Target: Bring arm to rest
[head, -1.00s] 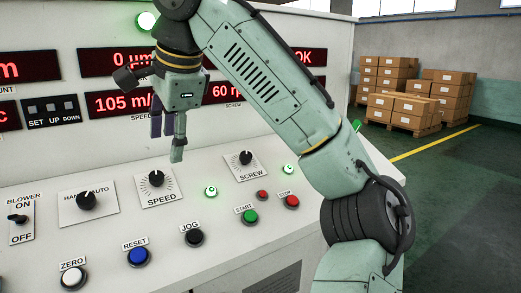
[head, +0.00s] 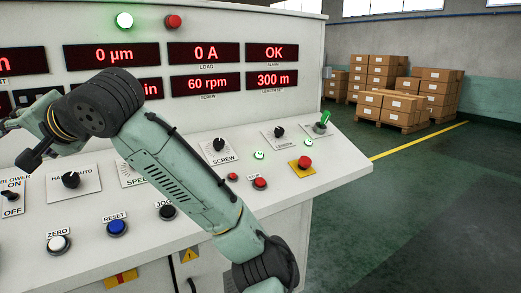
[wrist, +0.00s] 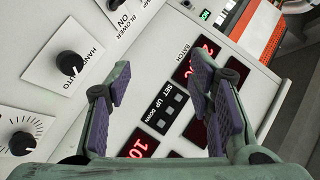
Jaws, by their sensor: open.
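My gripper (wrist: 162,100) shows in the wrist view with its two purple-padded fingers spread wide and nothing between them. Beyond the fingers is the panel with the SET UP DOWN switches (wrist: 165,108) and the BATCH display (wrist: 197,62). In the head view my arm reaches from the lower middle up to the left in front of the control panel (head: 340,165). The arm hides the START button and part of the SPEED dial (head: 130,172).
On the sloping panel are the HAND/AUTO knob (head: 71,180), SCREW knob (head: 218,145), RESET button (head: 117,228), red STOP button (head: 260,183) and red emergency button (head: 304,162). Open floor (head: 400,220) and stacked boxes (head: 405,95) lie to the right.

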